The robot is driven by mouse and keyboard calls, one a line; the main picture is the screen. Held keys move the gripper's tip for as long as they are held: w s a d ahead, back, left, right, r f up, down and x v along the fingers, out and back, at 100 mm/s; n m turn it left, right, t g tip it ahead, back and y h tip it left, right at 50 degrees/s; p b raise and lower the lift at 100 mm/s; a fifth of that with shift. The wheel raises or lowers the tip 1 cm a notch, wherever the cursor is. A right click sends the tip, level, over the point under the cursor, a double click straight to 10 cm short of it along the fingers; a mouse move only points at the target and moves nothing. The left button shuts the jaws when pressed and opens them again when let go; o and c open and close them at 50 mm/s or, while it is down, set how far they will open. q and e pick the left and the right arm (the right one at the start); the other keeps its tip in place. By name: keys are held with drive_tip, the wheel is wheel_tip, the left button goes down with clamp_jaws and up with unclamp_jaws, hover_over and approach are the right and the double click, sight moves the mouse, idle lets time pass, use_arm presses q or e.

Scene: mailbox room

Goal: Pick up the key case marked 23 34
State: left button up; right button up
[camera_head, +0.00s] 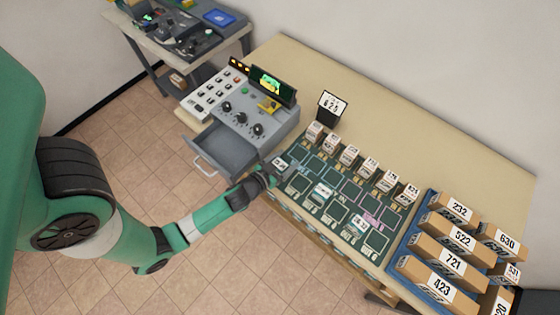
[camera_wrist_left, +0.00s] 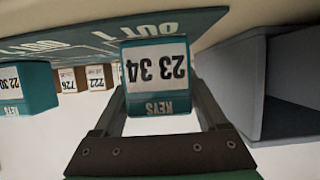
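The key case marked 23 34 (camera_wrist_left: 156,68) is a small teal box with a white label, upside down in the left wrist view and lettered KEYS on its end. In the head view a pale case (camera_head: 280,163) is at my left gripper's tip, at the near left corner of the green board (camera_head: 316,180). My left gripper (camera_head: 268,174) has one finger on each side of the 23 34 case, also seen in the left wrist view (camera_wrist_left: 157,100). The fingers lie close along its sides; I cannot tell whether they press on it. My right gripper is not in view.
Another key case marked 22 30 (camera_wrist_left: 22,88) is beside it. Several small numbered boxes (camera_head: 349,154) line the board's back edge. An open grey drawer (camera_head: 225,150) is just left of my gripper. A blue tray (camera_head: 407,245) with larger boxes stands right.

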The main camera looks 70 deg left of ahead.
use_arm(q)
drive_tip(key=c, duration=1)
drive_tip(key=shift+r+p, duration=0.35)
drive_tip(key=shift+r, duration=0.2)
wheel_tip(320, 180, up, 3)
drive_tip(key=shift+f+p, duration=0.1)
drive_tip(key=shift+p, duration=0.75)
drive_tip(key=shift+s+a+r+p, duration=0.15)
drive_tip(key=shift+s+a+r, duration=0.4)
drive_tip(key=shift+s+r, duration=1.35)
drive_tip(key=shift+s+a+r+p, duration=0.15)
drive_tip(key=shift+s+a+r, duration=0.7)
drive_tip(key=shift+s, duration=1.8)
drive_tip(key=shift+s+a+r+p, duration=0.15)
drive_tip(key=shift+s+a+r, duration=0.1)
drive_tip(key=shift+s+r, duration=1.8)
drive_tip(key=shift+s+f, duration=0.2)
